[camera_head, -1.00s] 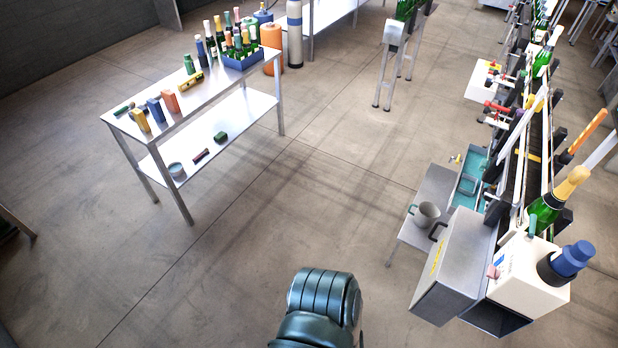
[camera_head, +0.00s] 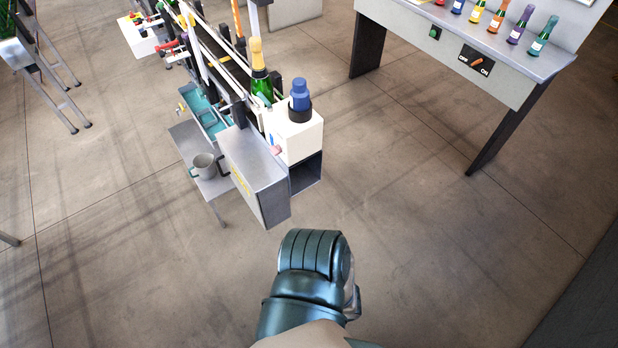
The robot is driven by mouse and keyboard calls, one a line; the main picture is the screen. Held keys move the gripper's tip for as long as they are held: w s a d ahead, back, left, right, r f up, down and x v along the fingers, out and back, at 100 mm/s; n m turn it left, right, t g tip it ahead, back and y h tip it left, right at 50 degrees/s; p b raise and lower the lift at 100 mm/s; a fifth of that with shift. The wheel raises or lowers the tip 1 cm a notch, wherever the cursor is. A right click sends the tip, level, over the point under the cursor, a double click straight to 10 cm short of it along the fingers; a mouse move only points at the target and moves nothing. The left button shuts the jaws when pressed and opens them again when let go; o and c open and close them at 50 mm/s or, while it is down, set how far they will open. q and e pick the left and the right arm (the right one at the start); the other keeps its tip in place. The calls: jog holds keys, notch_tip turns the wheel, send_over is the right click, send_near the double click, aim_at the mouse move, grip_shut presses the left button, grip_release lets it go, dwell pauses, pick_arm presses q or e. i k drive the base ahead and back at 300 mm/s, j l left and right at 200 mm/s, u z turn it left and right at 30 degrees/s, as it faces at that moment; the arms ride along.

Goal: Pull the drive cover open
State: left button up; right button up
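The drive cover appears to be the grey metal box-shaped panel (camera_head: 255,172) at the near end of the conveyor line, left of centre in the head view.
A white box (camera_head: 296,136) with a blue knob and a gold-topped green bottle (camera_head: 261,80) stand above the cover. A small side table (camera_head: 189,139) holds a grey mug (camera_head: 205,166). A bench (camera_head: 463,55) with coloured bottles stands at upper right. Floor between is clear.

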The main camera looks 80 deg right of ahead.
aim_at(251, 198)
jog(key=z, duration=1.95)
